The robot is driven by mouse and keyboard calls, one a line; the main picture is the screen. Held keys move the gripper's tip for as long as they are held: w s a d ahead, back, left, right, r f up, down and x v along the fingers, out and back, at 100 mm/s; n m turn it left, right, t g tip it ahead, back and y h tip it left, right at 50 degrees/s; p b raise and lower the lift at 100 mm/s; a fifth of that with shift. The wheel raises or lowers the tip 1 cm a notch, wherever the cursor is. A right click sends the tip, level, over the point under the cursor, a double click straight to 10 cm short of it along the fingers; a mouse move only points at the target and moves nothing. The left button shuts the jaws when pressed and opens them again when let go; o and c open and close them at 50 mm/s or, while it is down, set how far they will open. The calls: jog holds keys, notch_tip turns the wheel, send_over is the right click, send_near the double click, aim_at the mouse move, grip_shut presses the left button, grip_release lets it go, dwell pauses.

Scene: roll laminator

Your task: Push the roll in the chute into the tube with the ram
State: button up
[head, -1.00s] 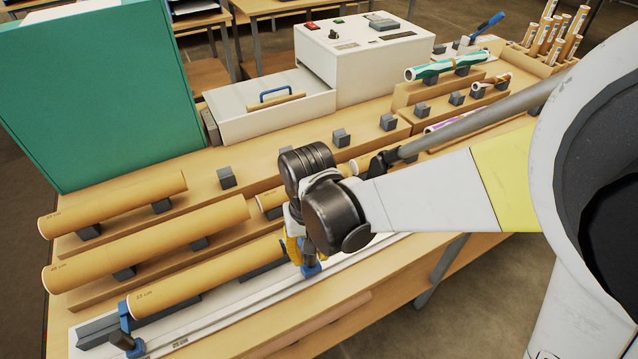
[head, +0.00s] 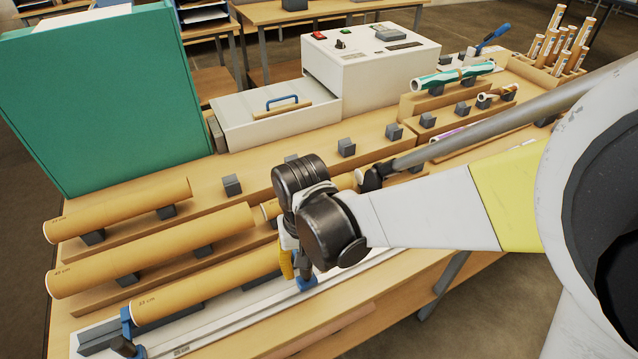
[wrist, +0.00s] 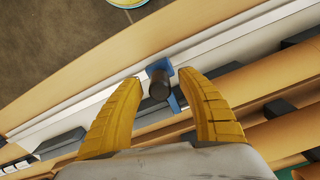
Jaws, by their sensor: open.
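A dark knob (wrist: 159,86) on a blue piece (wrist: 172,92), which looks like the ram, stands between my yellow fingertips in the wrist view. My gripper (wrist: 165,88) is open around the knob, with gaps on both sides. In the head view the blue piece (head: 307,283) sits on the long pale rail (head: 235,327), just below my gripper (head: 294,268). A brown tube (head: 208,287) lies along the rail, its left end at a blue holder (head: 127,322). My wrist hides its right end. I cannot make out the roll in the chute.
Two more brown tubes (head: 150,250) (head: 120,210) lie on blocks behind. A teal cabinet (head: 100,95) stands at the back left, with a white laminator (head: 372,62) and open drawer (head: 270,120). A green-white roll (head: 452,76) lies at the back right.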

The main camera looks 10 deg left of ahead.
jog(key=shift+r, duration=0.15)
notch_tip(320, 180, up, 12)
dwell(0.3)
jog(key=shift+d, duration=0.1)
